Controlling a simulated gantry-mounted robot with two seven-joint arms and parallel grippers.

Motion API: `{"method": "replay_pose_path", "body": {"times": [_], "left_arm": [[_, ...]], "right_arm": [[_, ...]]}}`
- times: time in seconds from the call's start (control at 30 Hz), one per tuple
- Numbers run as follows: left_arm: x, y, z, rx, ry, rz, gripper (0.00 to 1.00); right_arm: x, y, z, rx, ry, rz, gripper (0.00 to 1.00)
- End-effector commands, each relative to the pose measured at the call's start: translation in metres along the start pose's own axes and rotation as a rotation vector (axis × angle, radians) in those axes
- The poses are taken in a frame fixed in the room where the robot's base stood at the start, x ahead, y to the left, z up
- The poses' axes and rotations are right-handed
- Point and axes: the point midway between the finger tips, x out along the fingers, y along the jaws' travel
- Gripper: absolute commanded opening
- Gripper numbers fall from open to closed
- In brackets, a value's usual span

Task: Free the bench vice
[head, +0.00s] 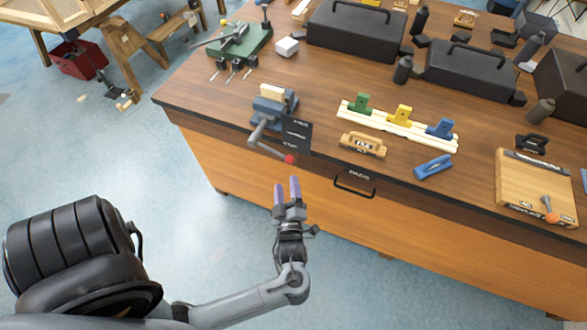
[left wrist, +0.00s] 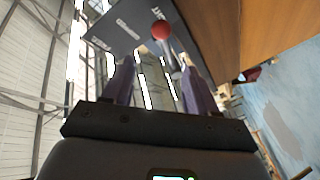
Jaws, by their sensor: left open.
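The bench vice (head: 267,112), blue-grey, is mounted at the table's front left edge in the head view. A pale wooden block (head: 272,92) sits at its jaws; I cannot tell how tightly it is held. The vice handle ends in a red ball (head: 289,159), which overhangs the table's front edge. My left gripper (head: 287,184), with purple fingers, is open and empty, in front of the table and just below the red ball. In the left wrist view, the red ball (left wrist: 161,31) shows beyond the open fingertips (left wrist: 158,66), apart from them. My right gripper is not in view.
A dark lettered panel (head: 297,137) stands beside the vice. A drawer handle (head: 354,187) projects from the table front. A wooden plane-like block (head: 362,145) and a rack with coloured blocks (head: 390,122) lie to the right.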

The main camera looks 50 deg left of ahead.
Motion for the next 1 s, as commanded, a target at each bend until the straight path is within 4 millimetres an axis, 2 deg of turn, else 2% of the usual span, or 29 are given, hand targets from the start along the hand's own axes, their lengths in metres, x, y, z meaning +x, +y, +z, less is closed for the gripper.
{"method": "replay_pose_path", "body": {"times": [0.03,0.27,0.5,0.67,1.0], "left_arm": [[0.001,0.008,-0.017,0.011,0.003,0.001,0.58],[0.006,0.024,-0.057,0.028,0.008,0.02,0.58],[0.015,0.051,-0.092,0.018,-0.047,0.046,0.58],[0.019,0.072,-0.11,0.019,-0.119,0.056,0.58],[0.019,0.126,-0.136,0.08,-0.361,0.085,0.58]], "right_arm": [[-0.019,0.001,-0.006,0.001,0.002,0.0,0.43],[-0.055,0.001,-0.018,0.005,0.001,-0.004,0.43],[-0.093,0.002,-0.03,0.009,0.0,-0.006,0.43],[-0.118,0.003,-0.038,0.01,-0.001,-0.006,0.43],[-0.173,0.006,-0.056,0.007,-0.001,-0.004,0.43]]}}
